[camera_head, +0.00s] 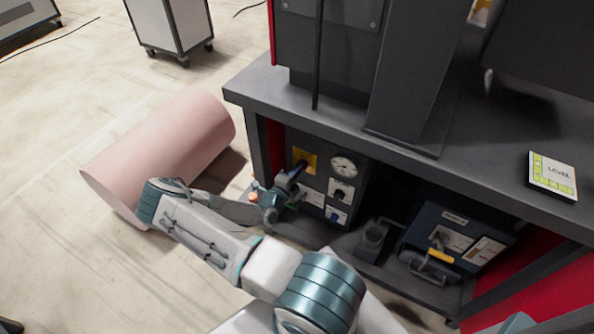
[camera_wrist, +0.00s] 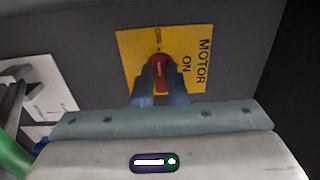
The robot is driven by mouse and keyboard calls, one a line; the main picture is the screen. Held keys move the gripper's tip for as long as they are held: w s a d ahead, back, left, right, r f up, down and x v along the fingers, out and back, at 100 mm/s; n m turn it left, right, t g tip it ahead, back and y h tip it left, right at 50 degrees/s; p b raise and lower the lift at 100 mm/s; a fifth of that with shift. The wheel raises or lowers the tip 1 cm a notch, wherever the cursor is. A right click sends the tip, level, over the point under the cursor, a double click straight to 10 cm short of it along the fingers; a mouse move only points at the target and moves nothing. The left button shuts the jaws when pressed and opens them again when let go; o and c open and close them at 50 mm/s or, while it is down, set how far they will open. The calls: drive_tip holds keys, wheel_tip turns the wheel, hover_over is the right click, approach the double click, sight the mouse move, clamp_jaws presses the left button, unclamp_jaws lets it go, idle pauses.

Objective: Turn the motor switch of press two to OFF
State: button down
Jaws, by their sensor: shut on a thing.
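The motor switch is a red knob (camera_wrist: 160,68) on a yellow plate (camera_wrist: 130,48) marked MOTOR, ON and OFF in the wrist view. My gripper (camera_wrist: 160,80) is shut on the knob, one finger on each side. The knob's long side runs roughly up and down in that view, with the small OFF mark just above it and ON to its right. The fingers cover its lower part. In the head view, the yellow plate (camera_head: 302,156) is on the dark panel under the bench, and my gripper (camera_head: 297,170) reaches it; the knob is hidden there.
A round gauge (camera_head: 344,166) and white labels sit right of the plate. A green part (camera_wrist: 12,155) is close at the lower left in the wrist view. The bench top (camera_head: 262,88) overhangs the panel. A blue box (camera_head: 420,232) stands right; a pink cylinder (camera_head: 165,145) lies left.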

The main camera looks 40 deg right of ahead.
drive_tip(key=shift+a+f, duration=0.1)
drive_tip(key=c, duration=1.4)
unclamp_jaws()
drive_tip(key=shift+c, duration=0.2)
drive_tip(key=p+v, duration=0.1)
drive_tip(key=v, duration=1.2)
drive_tip(key=shift+s+a+p, duration=0.2)
drive_tip(key=shift+a+p, duration=0.15)
drive_tip(key=shift+p, duration=0.05)
